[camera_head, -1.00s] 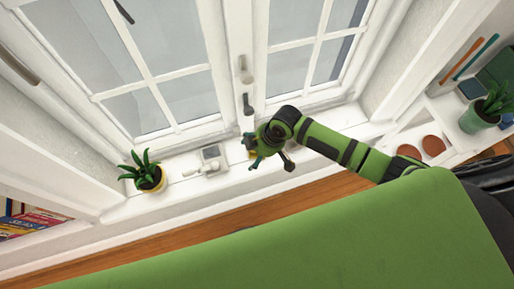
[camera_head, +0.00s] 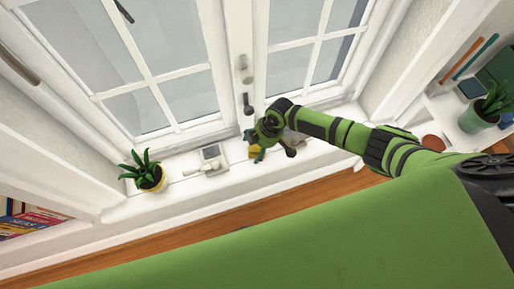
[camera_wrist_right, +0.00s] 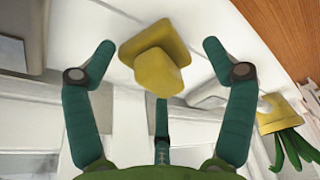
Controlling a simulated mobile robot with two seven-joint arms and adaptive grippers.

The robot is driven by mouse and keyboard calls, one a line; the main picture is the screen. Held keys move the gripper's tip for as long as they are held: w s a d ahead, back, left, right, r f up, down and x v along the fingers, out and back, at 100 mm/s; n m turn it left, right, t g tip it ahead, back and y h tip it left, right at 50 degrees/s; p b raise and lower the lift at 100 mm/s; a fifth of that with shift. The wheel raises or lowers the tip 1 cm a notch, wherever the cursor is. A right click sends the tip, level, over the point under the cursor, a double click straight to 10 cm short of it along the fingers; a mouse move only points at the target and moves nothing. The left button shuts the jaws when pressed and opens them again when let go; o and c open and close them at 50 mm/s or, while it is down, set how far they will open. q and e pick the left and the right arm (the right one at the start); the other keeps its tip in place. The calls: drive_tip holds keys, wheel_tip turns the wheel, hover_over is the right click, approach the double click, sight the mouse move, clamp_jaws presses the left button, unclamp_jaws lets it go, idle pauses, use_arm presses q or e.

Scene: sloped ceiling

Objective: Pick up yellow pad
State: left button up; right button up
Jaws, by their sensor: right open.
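The yellow pad (camera_wrist_right: 154,52) lies on the white windowsill and shows in the right wrist view as a yellow piece with a raised block on top. In the head view a small part of the yellow pad (camera_head: 254,150) shows beside my right gripper (camera_head: 263,150). In the wrist view the fingers of my right gripper (camera_wrist_right: 158,58) are spread open, one on each side of the pad and apart from it. Nothing is between the fingers except the pad further off. My left gripper is not in view.
A potted plant (camera_head: 148,176) and a grey-white device (camera_head: 211,158) stand on the windowsill (camera_head: 187,194) to the left of the pad. A green-potted plant (camera_head: 481,115) stands on the right shelf.

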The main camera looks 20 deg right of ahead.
drive_tip(key=c, duration=1)
drive_tip(key=shift+f, duration=0.1)
drive_tip(key=shift+c, duration=0.6)
drive_tip(key=shift+r, duration=0.6)
wheel_tip(320, 180, up, 3)
drive_tip(key=shift+f, duration=0.1)
drive_tip(key=s+d+r, duration=0.7)
drive_tip(key=s+d, duration=0.1)
drive_tip(key=shift+s, duration=0.3)
